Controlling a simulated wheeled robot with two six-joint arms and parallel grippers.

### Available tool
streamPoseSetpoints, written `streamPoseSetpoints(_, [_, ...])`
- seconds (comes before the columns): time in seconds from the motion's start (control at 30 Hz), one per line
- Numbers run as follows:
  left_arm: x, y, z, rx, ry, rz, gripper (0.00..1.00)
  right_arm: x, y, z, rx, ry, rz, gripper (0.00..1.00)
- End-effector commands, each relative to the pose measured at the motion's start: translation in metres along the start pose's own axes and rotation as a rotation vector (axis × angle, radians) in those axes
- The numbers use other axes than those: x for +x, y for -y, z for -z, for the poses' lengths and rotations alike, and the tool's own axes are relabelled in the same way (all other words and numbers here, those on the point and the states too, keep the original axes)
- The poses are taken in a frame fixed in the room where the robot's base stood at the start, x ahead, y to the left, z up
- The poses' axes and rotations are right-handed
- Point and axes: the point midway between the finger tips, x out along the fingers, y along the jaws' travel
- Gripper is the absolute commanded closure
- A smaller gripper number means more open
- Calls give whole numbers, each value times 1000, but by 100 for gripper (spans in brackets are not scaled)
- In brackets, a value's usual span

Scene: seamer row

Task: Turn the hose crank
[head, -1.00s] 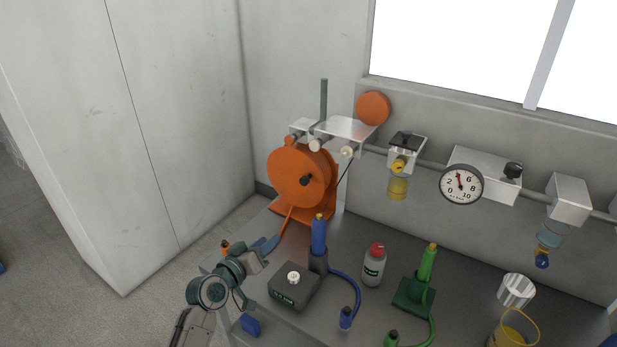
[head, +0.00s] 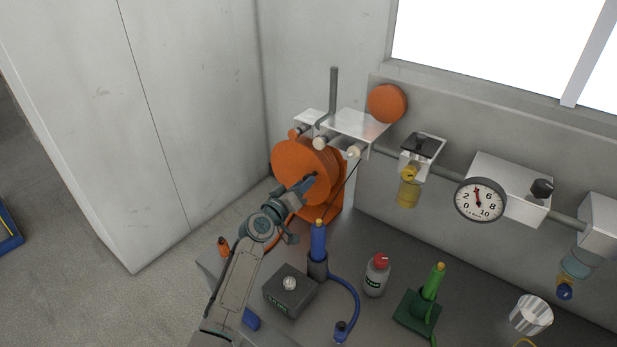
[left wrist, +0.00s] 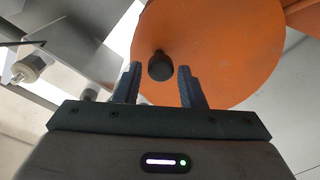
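The orange hose reel (head: 297,168) stands at the back left corner of the bench, and its round face also shows in the left wrist view (left wrist: 215,45). The crank's dark knob (left wrist: 160,66) sticks out from that face. In the left wrist view it is between the two fingers of my left gripper (left wrist: 160,85), near the tips. The fingers are apart, with a gap on each side of the knob. In the head view the left gripper (head: 309,184) is in front of the reel and hides the knob. My right gripper is in neither view.
A grey bottle with a red cap (head: 376,275) and a green tool (head: 433,282) stand to the right. A pipe with a gauge (head: 481,200) runs along the wall.

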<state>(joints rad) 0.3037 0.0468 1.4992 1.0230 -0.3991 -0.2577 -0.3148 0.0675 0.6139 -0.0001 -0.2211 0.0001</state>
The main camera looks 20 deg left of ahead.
Motion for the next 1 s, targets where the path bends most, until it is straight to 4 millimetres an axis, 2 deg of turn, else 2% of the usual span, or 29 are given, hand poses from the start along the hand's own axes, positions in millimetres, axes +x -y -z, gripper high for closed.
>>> streamPoseSetpoints(0.1, [18, 0, 1, -2, 0, 0, 64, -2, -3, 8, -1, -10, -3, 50])
streamPoseSetpoints(0.3, [31, 0, 0, 0, 1, 0, 64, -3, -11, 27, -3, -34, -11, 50])
streamPoseSetpoints(0.57, [32, 0, 0, 1, 0, 0, 64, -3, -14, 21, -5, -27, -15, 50])
streamPoseSetpoints(0.6, [32, 0, 0, 1, 1, 0, 66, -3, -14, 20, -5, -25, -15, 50])
streamPoseSetpoints(0.77, [32, 0, 0, 1, 1, 0, 97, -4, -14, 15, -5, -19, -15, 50])
streamPoseSetpoints(0.8, [32, 0, 0, 1, 1, 0, 100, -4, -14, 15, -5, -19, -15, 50])
streamPoseSetpoints(1.0, [32, 1, -2, 7, 0, 0, 100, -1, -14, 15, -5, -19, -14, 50])
